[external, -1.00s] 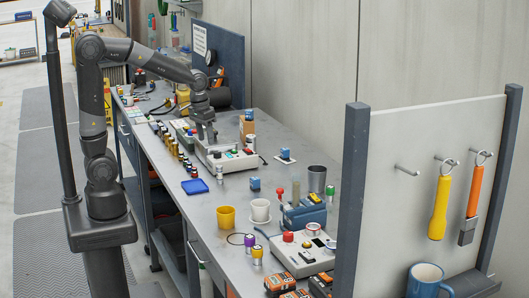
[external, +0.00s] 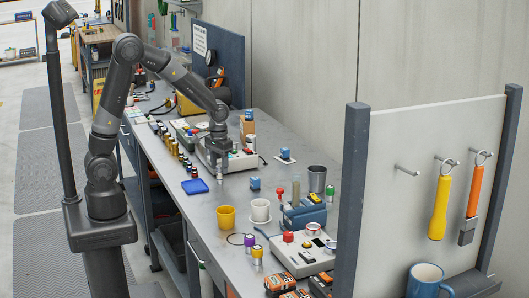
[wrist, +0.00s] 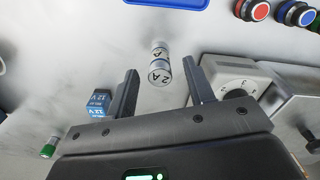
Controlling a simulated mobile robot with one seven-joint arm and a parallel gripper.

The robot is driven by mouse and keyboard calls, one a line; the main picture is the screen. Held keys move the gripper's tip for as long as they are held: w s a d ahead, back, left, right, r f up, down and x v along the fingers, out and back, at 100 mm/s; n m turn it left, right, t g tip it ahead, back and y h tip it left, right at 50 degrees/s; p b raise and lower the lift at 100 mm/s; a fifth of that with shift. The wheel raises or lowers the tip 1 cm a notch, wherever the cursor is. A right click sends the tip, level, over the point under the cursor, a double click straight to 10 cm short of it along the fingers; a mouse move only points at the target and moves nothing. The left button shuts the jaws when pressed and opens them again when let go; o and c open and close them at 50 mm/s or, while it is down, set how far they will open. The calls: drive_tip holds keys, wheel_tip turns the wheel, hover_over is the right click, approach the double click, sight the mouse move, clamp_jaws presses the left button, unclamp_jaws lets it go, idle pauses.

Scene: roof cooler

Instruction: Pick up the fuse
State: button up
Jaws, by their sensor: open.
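The fuse (wrist: 159,69) is a small silver and white cylinder marked "2 A". In the external view my gripper (external: 218,153) is low over the bench, beside the grey instrument box.
A grey box with a dial (wrist: 235,80) stands close to the right finger. A blue "12 V" relay (wrist: 100,103) is by the left finger. A blue tray (external: 195,187) lies nearby, and a yellow cup (external: 226,217) stands nearer the camera. Small cylinders line the bench's left side.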

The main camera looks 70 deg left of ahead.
sight(219, 166)
wheel_tip(219, 166, down, 4)
drive_tip(key=shift+f, duration=0.1)
drive_tip(key=shift+c, duration=0.6)
clamp_jaws()
